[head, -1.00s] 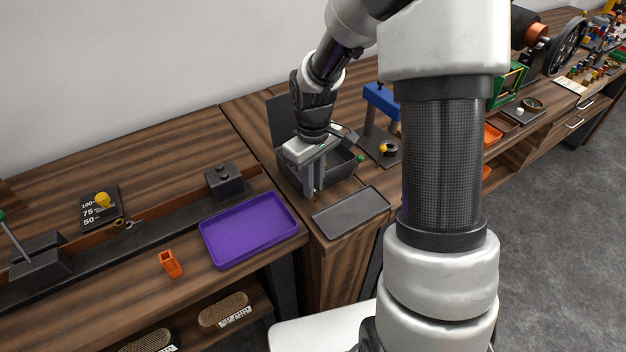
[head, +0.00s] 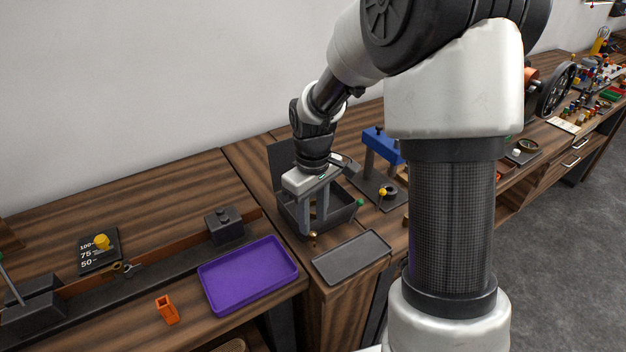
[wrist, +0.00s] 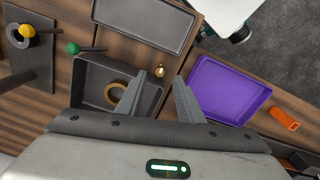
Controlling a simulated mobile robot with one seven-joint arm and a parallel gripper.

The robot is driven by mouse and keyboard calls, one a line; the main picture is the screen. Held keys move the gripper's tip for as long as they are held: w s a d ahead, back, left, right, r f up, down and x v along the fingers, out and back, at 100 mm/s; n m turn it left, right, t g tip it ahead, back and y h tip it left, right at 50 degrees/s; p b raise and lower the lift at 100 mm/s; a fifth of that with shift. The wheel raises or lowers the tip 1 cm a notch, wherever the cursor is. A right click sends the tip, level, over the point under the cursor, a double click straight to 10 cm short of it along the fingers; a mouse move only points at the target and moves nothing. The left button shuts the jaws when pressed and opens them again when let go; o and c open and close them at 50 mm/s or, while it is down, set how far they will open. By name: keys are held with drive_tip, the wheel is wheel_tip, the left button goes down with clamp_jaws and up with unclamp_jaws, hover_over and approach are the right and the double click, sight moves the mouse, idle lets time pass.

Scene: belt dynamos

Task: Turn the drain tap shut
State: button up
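A small brass tap (head: 313,237), which looks like the drain tap, sits at the front wall of a dark open basin (head: 346,214). The tap also shows in the wrist view (wrist: 160,70), just beyond the gap between my fingertips. My gripper (head: 313,226) points down at the basin's front side, with its fingers apart. In the wrist view my gripper (wrist: 159,76) is open and holds nothing, one finger on each side of the tap's line. I cannot tell whether a finger touches the tap. The tap's handle is too small to read its setting.
A brass ring (wrist: 116,93) lies inside the basin. A green knob (wrist: 72,48) on a rod stands at the basin's side. A grey tray (head: 351,259) lies in front, a purple tray (head: 247,275) to the left. A blue-topped press (head: 382,146) stands to the right.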

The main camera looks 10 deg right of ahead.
sight(313, 233)
wheel_tip(313, 233, up, 14)
drive_tip(key=p, duration=0.1)
drive_tip(key=shift+f, duration=0.2)
